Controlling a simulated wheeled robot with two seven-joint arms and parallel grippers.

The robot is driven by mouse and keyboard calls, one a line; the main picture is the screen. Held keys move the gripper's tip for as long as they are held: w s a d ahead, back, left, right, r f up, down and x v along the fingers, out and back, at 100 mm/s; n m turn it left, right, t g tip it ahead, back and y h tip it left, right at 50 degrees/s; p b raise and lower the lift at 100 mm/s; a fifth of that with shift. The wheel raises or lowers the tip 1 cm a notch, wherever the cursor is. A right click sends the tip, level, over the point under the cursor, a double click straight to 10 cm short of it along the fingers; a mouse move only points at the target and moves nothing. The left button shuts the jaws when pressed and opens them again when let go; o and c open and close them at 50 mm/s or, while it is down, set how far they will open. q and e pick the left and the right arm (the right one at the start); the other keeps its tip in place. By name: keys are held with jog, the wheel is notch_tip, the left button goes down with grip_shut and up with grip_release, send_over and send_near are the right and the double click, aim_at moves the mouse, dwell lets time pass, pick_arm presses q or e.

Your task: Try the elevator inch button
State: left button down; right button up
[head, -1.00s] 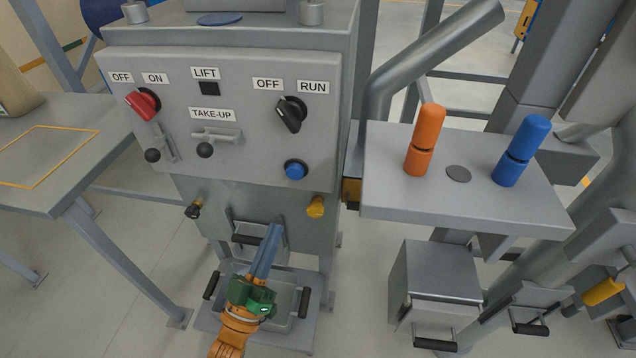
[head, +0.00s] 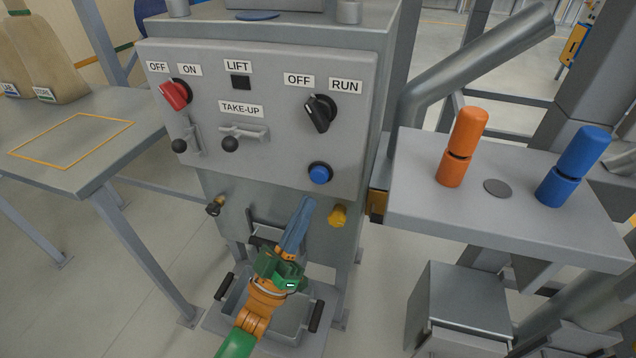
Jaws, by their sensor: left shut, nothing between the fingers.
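The blue round push button (head: 319,173) sits at the lower right of the grey control panel (head: 200,60), below the black OFF/RUN selector (head: 320,113). No label shows beside it. My left gripper (head: 306,203) is shut and empty. Its blue fingers point up toward the button, with the tips a little below it in the picture; the exact gap in depth cannot be told. The red OFF/ON switch (head: 175,94) is at the panel's upper left. A dark square under the LIFT label (head: 240,82) sits at the top middle. My right gripper is out of view.
A yellow knob (head: 337,215) sits just right of my fingertips. A grey shelf (head: 420,215) to the right holds an orange cylinder (head: 462,147) and a blue cylinder (head: 574,166). A grey tray (head: 240,300) stands below my gripper. A table (head: 60,175) is at left.

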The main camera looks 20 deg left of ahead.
aim_at(322, 174)
pick_arm(q)
jog(key=w+b, duration=0.1)
jog(key=w, duration=0.2)
jog(key=shift+w+b, duration=0.3)
jog(key=shift+w, duration=0.1)
dwell(1.7)
jog(key=shift+w+d, duration=0.1)
jog(key=shift+w, duration=0.3)
jog(key=shift+w+b, duration=0.5)
jog(key=shift+b, duration=0.15)
dwell(0.4)
dwell(0.5)
jog(key=shift+s+p, duration=0.65)
jog(key=shift+s, duration=0.3)
